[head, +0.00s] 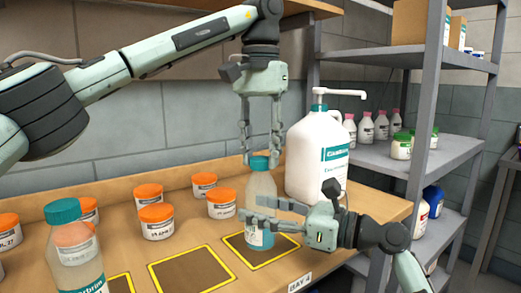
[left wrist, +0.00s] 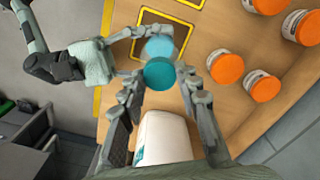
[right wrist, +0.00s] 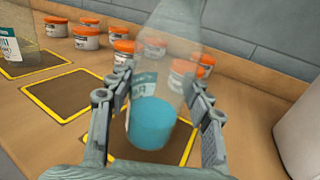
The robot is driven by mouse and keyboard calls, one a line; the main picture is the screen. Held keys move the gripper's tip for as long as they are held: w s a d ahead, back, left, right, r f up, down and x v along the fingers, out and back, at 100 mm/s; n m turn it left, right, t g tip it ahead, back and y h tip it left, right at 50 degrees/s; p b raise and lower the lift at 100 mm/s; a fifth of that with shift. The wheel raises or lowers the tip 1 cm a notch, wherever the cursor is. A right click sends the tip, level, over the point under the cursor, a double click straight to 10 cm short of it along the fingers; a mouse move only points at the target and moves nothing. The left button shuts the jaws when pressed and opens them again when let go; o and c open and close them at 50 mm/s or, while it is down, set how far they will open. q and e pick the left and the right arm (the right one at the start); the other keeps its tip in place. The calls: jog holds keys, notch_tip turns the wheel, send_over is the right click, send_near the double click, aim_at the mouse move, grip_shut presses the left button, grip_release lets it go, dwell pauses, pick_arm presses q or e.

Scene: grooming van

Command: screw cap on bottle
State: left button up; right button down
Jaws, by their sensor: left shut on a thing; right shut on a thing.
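A clear bottle (head: 260,195) with a little blue liquid stands upright on a yellow-edged dark mat (head: 282,250). My right gripper (head: 248,217) is shut around its lower body; the right wrist view shows the bottle (right wrist: 158,110) between both fingers (right wrist: 157,98). A teal cap (head: 259,162) is at the top of the bottle, upright and in line with it. My left gripper (head: 261,158) points straight down and is shut on the cap, which also shows in the left wrist view (left wrist: 158,73). I cannot tell whether the threads are engaged.
A large white pump jug (head: 315,155) stands close behind and right of the bottle. Several orange-lidded jars (head: 157,222) and another teal-capped bottle (head: 77,250) are to the left. Another yellow-edged mat (head: 190,272) is empty. A grey shelf (head: 385,155) stands at right.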

pick_arm(q)
jog(key=shift+m, duration=0.7)
jog(key=o, duration=0.7)
jog(key=shift+r, duration=2.3)
jog(key=shift+c, duration=0.5)
